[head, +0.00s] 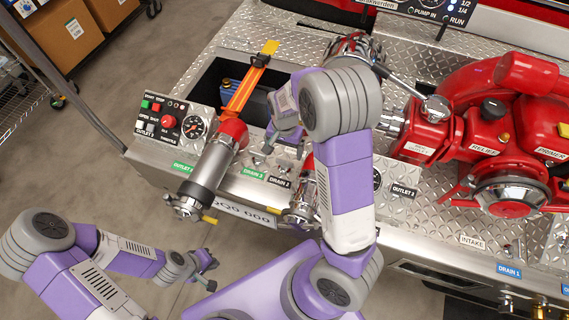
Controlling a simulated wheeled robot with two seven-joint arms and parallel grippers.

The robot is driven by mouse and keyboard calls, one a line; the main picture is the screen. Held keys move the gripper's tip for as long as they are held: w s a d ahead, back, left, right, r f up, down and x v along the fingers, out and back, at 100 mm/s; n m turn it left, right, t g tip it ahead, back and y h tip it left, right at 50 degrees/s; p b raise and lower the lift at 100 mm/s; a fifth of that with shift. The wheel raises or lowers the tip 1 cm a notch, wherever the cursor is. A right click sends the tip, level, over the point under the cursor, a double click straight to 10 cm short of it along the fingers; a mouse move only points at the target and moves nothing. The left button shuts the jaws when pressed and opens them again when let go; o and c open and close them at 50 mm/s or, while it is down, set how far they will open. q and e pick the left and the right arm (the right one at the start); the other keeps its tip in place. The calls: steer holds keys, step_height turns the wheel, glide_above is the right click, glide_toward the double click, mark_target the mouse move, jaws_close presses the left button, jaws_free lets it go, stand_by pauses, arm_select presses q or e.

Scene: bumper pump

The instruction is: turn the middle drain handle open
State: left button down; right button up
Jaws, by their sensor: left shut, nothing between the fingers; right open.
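The bumper panel has a green DRAIN 3 label (253,174) and a dark DRAIN 2 label (280,182) side by side, with small metal fittings just above them. A blue DRAIN 1 label (509,271) is far to the right. The pictures do not make clear which handle is the middle one. My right gripper (282,140) is open, just above the DRAIN 3 and DRAIN 2 fittings and pointing down towards them. I cannot tell whether it touches a handle. My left gripper (207,268) is shut and empty, low at left, away from the panel.
A metal nozzle with a red collar (209,168) lies over the left panel edge. A control panel with gauge (194,127) is at left. The red pump (494,130) fills the right. My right arm hides part of the middle panel.

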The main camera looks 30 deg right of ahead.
mark_target(285, 161)
step_height(285, 161, down, 7)
steer(key=shift+f+b, duration=0.15)
steer(key=shift+b, duration=0.8)
steer(key=c, duration=1)
steer(key=shift+c, duration=0.2)
